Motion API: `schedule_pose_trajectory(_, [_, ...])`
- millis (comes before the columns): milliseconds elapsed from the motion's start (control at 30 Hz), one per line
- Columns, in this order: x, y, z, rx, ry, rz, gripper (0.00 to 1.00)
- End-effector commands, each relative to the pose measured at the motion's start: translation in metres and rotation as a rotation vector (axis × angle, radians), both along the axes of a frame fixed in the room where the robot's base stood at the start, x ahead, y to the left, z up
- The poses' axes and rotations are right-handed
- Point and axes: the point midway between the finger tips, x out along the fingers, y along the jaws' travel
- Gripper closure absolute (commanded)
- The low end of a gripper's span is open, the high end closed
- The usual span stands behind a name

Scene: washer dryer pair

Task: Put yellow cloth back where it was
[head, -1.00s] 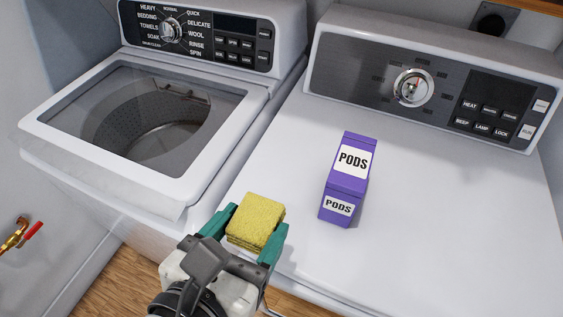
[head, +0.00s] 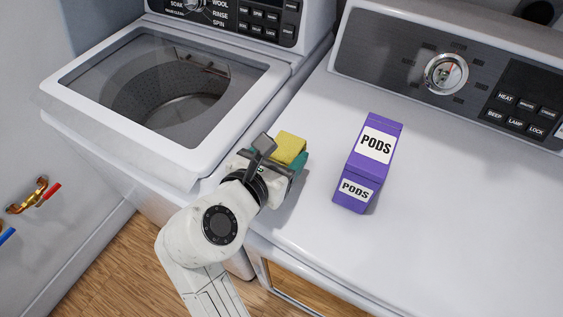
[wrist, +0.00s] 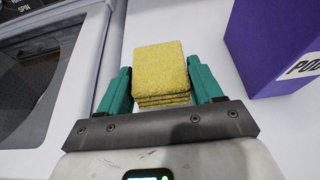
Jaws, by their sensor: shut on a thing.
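The yellow cloth (head: 289,147) is a folded, layered square. My gripper (head: 282,155) is shut on it at the front left of the dryer top, near the gap beside the washer. In the wrist view the cloth (wrist: 161,73) sits between the two green fingers of my gripper (wrist: 161,92). The head view shows only part of the cloth, as my wrist hides its near side. I cannot tell whether the cloth touches the dryer top or is just above it.
A purple PODS box (head: 367,162) stands on the white dryer top (head: 450,200), right of my gripper. The washer (head: 75,93) with its dark glass lid (head: 165,85) is at the left. The dryer top right of the box is clear. Pipe valves (head: 28,196) are on the left wall.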

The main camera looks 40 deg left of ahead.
Motion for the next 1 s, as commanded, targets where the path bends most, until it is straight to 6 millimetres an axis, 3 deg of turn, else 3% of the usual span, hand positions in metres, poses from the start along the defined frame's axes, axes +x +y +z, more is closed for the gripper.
schedule_pose_trajectory(300, [0.004, 0.003, -0.035, -0.002, 0.002, 0.001, 0.65])
schedule_pose_trajectory(700, [0.004, 0.003, -0.039, -0.001, 0.000, 0.000, 0.65])
schedule_pose_trajectory(733, [0.004, 0.003, -0.039, -0.001, 0.000, 0.000, 0.32])
schedule_pose_trajectory(1000, [0.004, 0.003, -0.039, -0.001, 0.000, 0.000, 0.09])
